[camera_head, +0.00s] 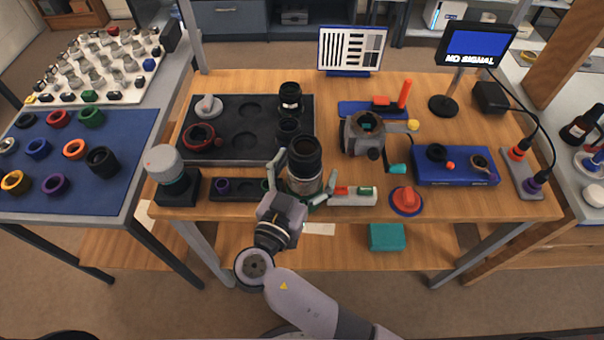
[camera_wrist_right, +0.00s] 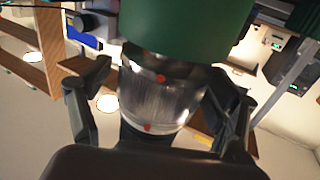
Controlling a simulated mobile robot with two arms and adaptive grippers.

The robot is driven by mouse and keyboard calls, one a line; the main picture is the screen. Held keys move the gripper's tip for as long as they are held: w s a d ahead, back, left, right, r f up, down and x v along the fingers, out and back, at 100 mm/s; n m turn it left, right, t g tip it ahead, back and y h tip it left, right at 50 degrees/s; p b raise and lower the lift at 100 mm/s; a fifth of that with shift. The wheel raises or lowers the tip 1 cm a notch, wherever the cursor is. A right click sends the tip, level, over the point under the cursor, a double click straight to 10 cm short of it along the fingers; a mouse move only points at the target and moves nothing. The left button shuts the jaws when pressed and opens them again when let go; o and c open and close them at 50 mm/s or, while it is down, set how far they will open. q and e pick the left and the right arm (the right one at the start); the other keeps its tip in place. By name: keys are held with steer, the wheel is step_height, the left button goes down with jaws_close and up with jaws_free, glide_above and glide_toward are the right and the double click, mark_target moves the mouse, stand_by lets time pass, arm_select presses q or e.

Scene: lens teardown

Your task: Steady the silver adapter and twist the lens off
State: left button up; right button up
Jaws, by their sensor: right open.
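A black lens (camera_head: 306,152) stands upright near the table's front edge, with the silver adapter (camera_head: 304,185) below it. In the right wrist view the adapter (camera_wrist_right: 160,92) is a shiny ring with two red dots, between a dark green part (camera_wrist_right: 185,28) and a black part. That view looks upside down. My right gripper (camera_head: 302,178) is open, with one finger on each side of the adapter. In the wrist view gaps show between the fingers (camera_wrist_right: 160,105) and the adapter. My left gripper is not in view.
A dark tray (camera_head: 205,115) with lens parts lies behind on the left. A grey camera-like body (camera_head: 362,134) stands to the right.

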steer(key=c, duration=1.5)
steer(key=o, duration=1.5)
steer(key=shift+s, duration=0.1)
steer(key=v, duration=1.2)
steer(key=shift+d, duration=0.1)
